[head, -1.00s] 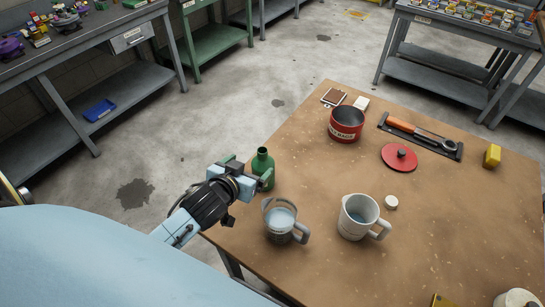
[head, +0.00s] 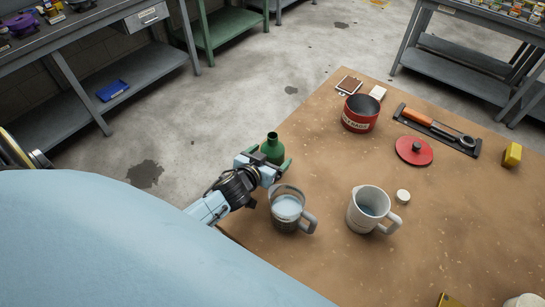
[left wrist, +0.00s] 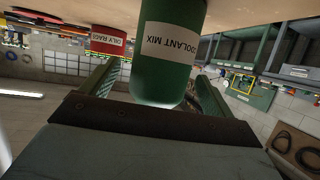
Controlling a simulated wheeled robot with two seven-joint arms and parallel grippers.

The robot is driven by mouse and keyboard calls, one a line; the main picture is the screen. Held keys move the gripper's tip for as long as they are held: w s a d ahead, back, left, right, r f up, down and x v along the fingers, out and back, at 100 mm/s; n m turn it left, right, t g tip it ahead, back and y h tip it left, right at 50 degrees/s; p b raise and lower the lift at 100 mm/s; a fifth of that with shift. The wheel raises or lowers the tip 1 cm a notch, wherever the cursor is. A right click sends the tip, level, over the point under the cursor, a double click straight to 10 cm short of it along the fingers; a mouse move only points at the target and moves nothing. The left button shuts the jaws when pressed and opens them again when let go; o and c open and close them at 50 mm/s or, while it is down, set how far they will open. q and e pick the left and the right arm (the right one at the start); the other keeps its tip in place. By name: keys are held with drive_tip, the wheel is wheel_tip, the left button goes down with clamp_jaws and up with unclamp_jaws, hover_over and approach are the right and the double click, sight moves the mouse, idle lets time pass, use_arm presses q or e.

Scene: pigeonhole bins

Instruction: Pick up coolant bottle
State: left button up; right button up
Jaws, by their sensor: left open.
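The coolant bottle (head: 272,146) is green with a narrow neck. It stands upright near the left edge of the brown table. In the left wrist view its body (left wrist: 166,78), with a white "COOLANT MIX" label, appears upside down and fills the space between the fingers. My left gripper (head: 271,160) is open at the bottle, with one green finger on each side of it. Gaps to the fingers are hard to judge. The bottle's base is hidden behind the gripper in the head view. My right gripper is not in view.
A clear jug of liquid (head: 287,208) stands close beside my left gripper. A white jug (head: 369,211) and a white cap (head: 403,196) are to the right. A red "OILY RAGS" can (head: 361,114), red lid (head: 414,151) and ratchet (head: 438,130) lie farther back.

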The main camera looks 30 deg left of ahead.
use_arm(q)
drive_tip(key=x, duration=0.3)
drive_tip(key=shift+w+f, duration=0.1)
drive_tip(key=shift+w, duration=0.1)
drive_tip(key=shift+c, duration=0.8)
drive_tip(key=c, duration=1.1)
wheel_tip(320, 180, up, 10)
drive_tip(key=shift+r+p, duration=0.1)
drive_tip(key=shift+p, duration=0.8)
